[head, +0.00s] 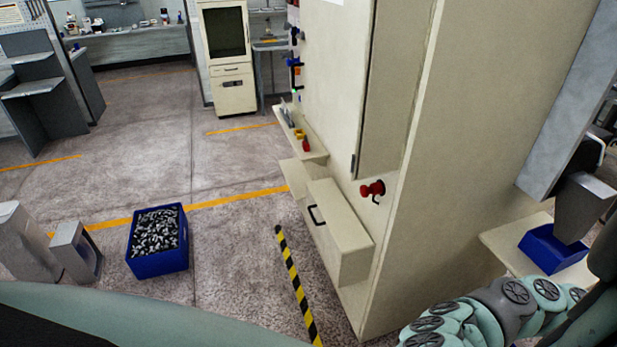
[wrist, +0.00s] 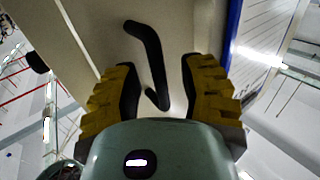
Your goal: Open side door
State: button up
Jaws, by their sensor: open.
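In the wrist view my gripper (wrist: 160,76) is open, with its two yellow-and-black fingers apart. A bent black handle (wrist: 152,58) stands on a beige panel (wrist: 185,25), and its lower end lies between the fingers. There is a visible gap between the handle and the right finger; whether the left finger touches it I cannot tell. In the head view the tall beige machine cabinet (head: 475,130) fills the right half. My gripper and this handle do not show there; my arm runs off at the lower right.
A blue crate of metal parts (head: 160,265) stands on the floor at left. A small blue bin (head: 545,245) sits beside the cabinet at right. The floor behind the crate is clear.

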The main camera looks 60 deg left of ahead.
jog(key=shift+c, duration=0.2)
grip_shut()
dwell(0.3)
